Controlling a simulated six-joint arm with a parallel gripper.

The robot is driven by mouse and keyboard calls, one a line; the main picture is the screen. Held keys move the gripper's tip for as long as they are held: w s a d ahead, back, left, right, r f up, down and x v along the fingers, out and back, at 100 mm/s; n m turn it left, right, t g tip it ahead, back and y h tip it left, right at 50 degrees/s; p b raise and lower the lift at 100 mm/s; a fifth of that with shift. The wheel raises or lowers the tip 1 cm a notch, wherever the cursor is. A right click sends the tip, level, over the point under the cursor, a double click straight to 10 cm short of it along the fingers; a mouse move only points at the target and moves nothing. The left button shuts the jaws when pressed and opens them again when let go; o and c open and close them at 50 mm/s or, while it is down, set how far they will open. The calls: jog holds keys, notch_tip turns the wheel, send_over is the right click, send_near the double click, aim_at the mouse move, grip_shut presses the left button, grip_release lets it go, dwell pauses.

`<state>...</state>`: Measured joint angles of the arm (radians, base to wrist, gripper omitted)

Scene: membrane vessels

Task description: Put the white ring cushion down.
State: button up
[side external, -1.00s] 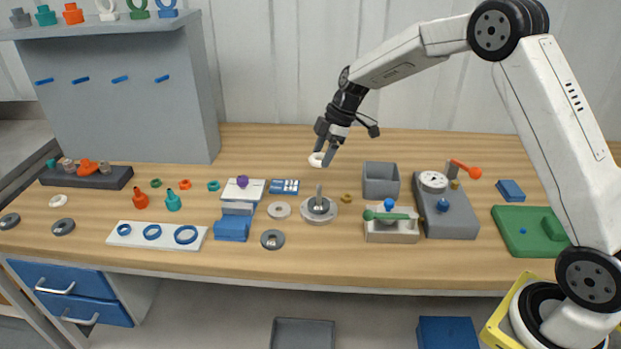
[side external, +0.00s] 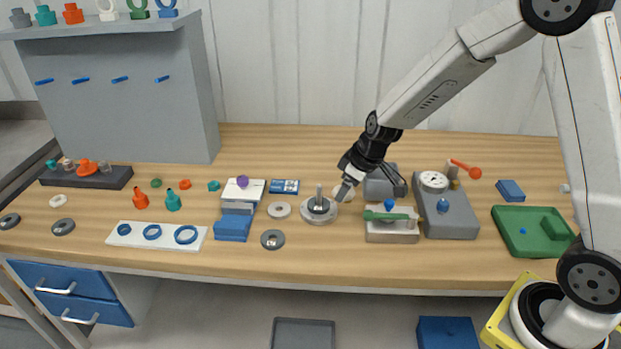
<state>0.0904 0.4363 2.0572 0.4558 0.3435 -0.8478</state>
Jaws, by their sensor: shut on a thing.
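The white ring cushion (side external: 345,194) is between the fingertips of my gripper (side external: 347,186). My gripper is shut on it, low over the table, just right of the grey round base with an upright post (side external: 319,207). The fingers partly hide the ring. I cannot tell whether it touches the table or hangs slightly above it.
The grey open box (side external: 379,184) stands close to the right of my gripper, partly hidden by it. In front of it is a pale tray (side external: 391,234) with a green-handled tool. Bare wood lies in front.

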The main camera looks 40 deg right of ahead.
jog(key=s+m, duration=0.2)
jog(key=s, duration=0.1)
jog(key=m+h, duration=0.1)
jog(key=m, duration=0.1)
send_over(346, 250)
jog(key=s, duration=0.1)
notch_tip(346, 250, down, 6)
jog(key=shift+s+d+r, duration=0.1)
jog(key=shift+s, duration=0.05)
jog(key=shift+f, duration=0.75)
jog(key=shift+f, duration=0.15)
jog(key=shift+f, duration=2.3)
jog(key=shift+f, duration=0.15)
jog(key=o, duration=1.1)
